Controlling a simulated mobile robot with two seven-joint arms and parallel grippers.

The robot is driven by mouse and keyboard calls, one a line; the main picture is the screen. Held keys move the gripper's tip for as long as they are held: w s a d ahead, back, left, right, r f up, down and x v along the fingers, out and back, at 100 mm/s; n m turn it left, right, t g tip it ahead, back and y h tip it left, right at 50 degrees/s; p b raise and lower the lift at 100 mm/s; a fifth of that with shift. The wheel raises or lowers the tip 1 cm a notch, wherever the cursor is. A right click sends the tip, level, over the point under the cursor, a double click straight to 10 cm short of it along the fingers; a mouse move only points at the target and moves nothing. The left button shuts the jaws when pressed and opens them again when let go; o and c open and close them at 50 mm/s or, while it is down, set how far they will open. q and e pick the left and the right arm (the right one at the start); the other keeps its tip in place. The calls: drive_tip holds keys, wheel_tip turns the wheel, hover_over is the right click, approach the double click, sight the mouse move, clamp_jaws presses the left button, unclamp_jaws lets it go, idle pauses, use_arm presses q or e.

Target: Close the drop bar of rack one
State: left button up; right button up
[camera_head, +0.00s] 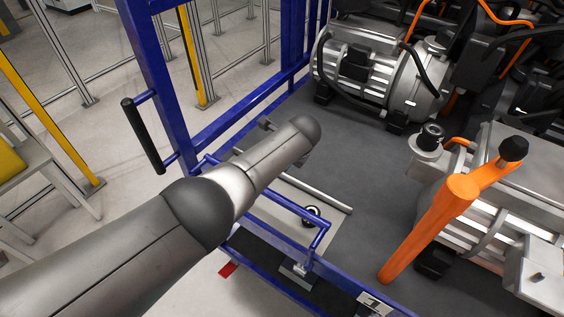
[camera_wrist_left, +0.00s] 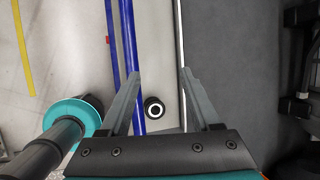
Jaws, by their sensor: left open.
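The blue rack (camera_head: 160,85) stands at the middle left in the head view, with a plate marked "1" (camera_head: 373,303) on its front rail. A bent blue bar, apparently the drop bar (camera_head: 295,208), lies low along its open front edge. My left arm reaches across the rack and hides part of it; the jaws are not clear there. In the left wrist view, my left gripper (camera_wrist_left: 160,85) is open, its fingers apart, with nothing held. Two blue bars (camera_wrist_left: 131,45) run lengthwise, passing by the left finger; I cannot tell whether they touch. My right gripper is not seen.
A black grip handle (camera_head: 143,136) sticks out from the rack's post. A round black part (camera_head: 311,215) sits inside the front edge, beside a grey rod (camera_head: 315,193). Metal motor units (camera_head: 380,70) and an orange lever (camera_head: 430,225) stand right.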

use_arm(q)
drive_tip(key=shift+r, duration=0.1)
drive_tip(key=p+v, duration=0.3)
drive_tip(key=v, duration=1.2)
idle(0.3)
drive_tip(key=s+a+f+n+g+h+b, duration=0.1)
drive_tip(key=s+a+f+n+b, duration=0.25)
drive_tip(key=f, duration=1.05)
drive_tip(key=s+a+f+n+g+b, duration=0.15)
drive_tip(key=s+f+n+b, duration=0.3)
drive_tip(key=f, duration=0.85)
drive_tip(key=s+a+f+n+h+b, duration=0.1)
drive_tip(key=s+a+f+n+b, duration=0.25)
drive_tip(key=f, duration=1.05)
drive_tip(key=s+a+f+n+b, duration=0.3)
drive_tip(key=s+a+f+b, duration=0.1)
drive_tip(key=s+f, duration=0.5)
drive_tip(key=s+a+f+n+g+b, duration=0.1)
drive_tip(key=s+a+f+n+b, duration=0.3)
drive_tip(key=s+f, duration=0.5)
drive_tip(key=s+a+f+n+b, duration=0.4)
drive_tip(key=s+a+f, duration=0.4)
drive_tip(key=s, duration=0.7)
drive_tip(key=shift+f, duration=0.45)
